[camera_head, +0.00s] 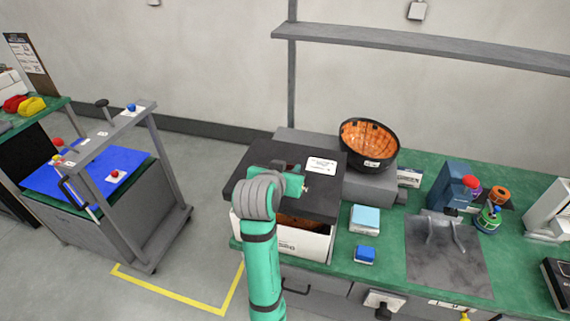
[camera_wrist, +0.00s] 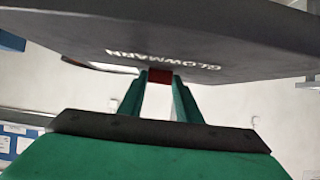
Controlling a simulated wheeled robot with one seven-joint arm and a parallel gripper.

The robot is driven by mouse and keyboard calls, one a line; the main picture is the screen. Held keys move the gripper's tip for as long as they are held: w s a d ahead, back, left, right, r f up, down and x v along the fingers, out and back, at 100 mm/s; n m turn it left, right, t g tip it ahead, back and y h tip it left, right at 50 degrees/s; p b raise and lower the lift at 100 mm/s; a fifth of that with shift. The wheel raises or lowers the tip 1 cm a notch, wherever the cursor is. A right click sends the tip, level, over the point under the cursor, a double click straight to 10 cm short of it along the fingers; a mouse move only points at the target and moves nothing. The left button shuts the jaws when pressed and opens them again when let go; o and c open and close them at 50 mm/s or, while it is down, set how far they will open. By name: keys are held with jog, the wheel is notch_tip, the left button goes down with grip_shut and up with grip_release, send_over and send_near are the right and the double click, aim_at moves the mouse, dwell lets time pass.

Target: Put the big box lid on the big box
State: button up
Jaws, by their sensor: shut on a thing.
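The big box lid (camera_head: 322,197) is a dark grey, flat panel with a white label. It shows in the head view over the big box (camera_head: 308,245), which is white with dark print. A strip of orange inside the box shows below the lid's front edge, so the lid does not look flush there. In the wrist view the lid (camera_wrist: 230,45) fills the top, with "GLOWMARN" lettering upside down. My gripper (camera_wrist: 160,76) is shut on a small red part at the lid's edge. My arm hides part of the lid and box in the head view.
A black bowl with an orange inside (camera_head: 368,142) stands on a grey block behind the lid. Light blue (camera_head: 365,219) and dark blue (camera_head: 365,254) blocks lie right of the box on the green bench. A grey mat (camera_head: 445,262) lies farther right. A cart (camera_head: 130,205) stands left.

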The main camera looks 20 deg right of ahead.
jog(key=shift+s, duration=0.1)
jog(key=shift+f, duration=2)
jog(key=shift+f, duration=2.4)
dwell(1.1)
jog(key=o, duration=1.2)
jog(key=shift+o, duration=0.2)
jog(key=v, duration=1)
jog(key=shift+s+a+r, duration=0.2)
jog(key=shift+s, duration=0.1)
